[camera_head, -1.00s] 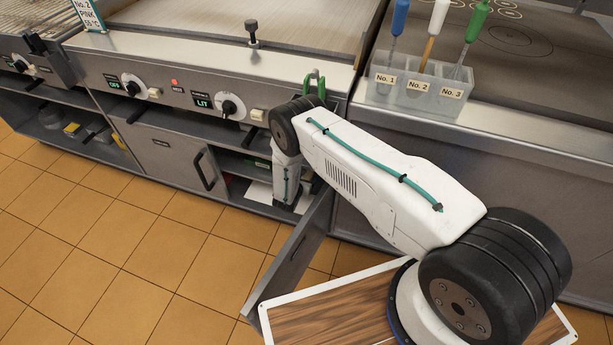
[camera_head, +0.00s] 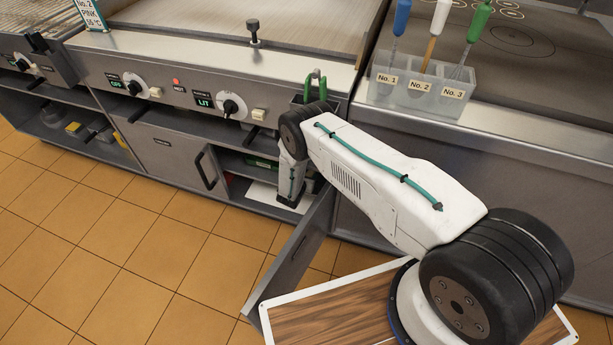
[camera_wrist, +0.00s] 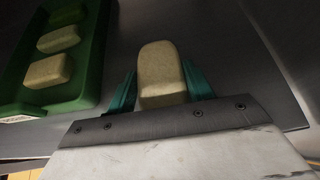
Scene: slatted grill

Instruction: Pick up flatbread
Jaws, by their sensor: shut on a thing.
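In the wrist view, a pale, rounded flatbread piece (camera_wrist: 161,70) sits between the two teal fingers of my gripper (camera_wrist: 160,88). The fingers press on its left and right sides, and its far end sticks out past them. In the head view my arm reaches into the open cabinet under the grill, and the fingers and the held piece are hidden there. A green tray (camera_wrist: 92,75) at the left of the wrist view holds several similar pale pieces (camera_wrist: 48,70), apart from my gripper.
The cabinet's open door (camera_head: 290,265) stands close beside my arm. A green item (camera_head: 262,162) shows on the cabinet's shelf. Above are the grill's control knobs (camera_head: 230,107) and a clear holder (camera_head: 420,88) with several handled tools. Tiled floor (camera_head: 130,230) is free at the left.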

